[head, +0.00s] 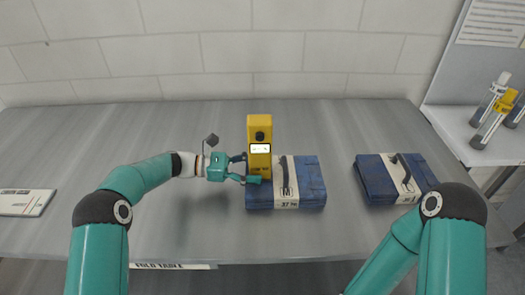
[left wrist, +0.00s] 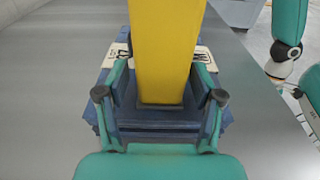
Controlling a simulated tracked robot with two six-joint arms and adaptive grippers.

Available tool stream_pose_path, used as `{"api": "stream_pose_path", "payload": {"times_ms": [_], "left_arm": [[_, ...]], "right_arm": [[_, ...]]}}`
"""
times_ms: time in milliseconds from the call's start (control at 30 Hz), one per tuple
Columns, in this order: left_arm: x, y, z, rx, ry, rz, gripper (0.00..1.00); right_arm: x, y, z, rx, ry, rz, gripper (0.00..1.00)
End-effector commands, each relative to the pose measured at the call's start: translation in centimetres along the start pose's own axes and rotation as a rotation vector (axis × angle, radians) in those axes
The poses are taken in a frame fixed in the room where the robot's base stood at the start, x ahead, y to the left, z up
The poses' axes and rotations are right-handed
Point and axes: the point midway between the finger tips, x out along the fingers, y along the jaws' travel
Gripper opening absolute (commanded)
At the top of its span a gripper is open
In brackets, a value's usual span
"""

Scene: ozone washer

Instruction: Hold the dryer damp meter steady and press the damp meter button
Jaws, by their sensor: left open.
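The yellow damp meter (head: 259,138) stands upright at the left end of a blue folded bundle with a white band, its small lit display facing the head view. In the left wrist view its yellow side (left wrist: 165,50) fills the middle. My left gripper (head: 254,172) is open at the meter's lower part. In the left wrist view its fingers (left wrist: 160,103) lie on either side of the meter, with visible gaps; contact is not seen.
The blue bundle (head: 312,185) lies under and right of the meter. A second blue bundle (head: 375,178) lies farther right. A white flat item (head: 25,203) is at the left table edge. Tubes (head: 490,115) stand on a side surface at right. The grey table (head: 130,130) is otherwise clear.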

Motion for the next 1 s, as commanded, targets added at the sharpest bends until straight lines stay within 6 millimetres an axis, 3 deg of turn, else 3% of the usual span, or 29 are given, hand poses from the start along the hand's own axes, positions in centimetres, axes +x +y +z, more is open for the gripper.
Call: {"api": "stream_pose_path", "payload": {"times_ms": [433,667,733,1000], "left_arm": [[0.75,-0.01,0.02,0.000,0.000,-0.002,0.65],[0.77,0.00,0.02,0.000,0.000,-0.002,0.27],[0.79,0.00,0.02,0.000,0.000,-0.002,0.26],[0.82,0.00,0.03,0.001,0.000,-0.003,0.26]], "right_arm": [[0.09,0.03,0.00,0.000,0.000,0.000,0.87],[0.09,0.03,0.00,0.000,0.000,0.000,0.87],[0.09,0.03,0.00,0.000,0.000,0.000,0.87],[0.09,0.03,0.00,0.000,0.000,0.000,0.42]]}}
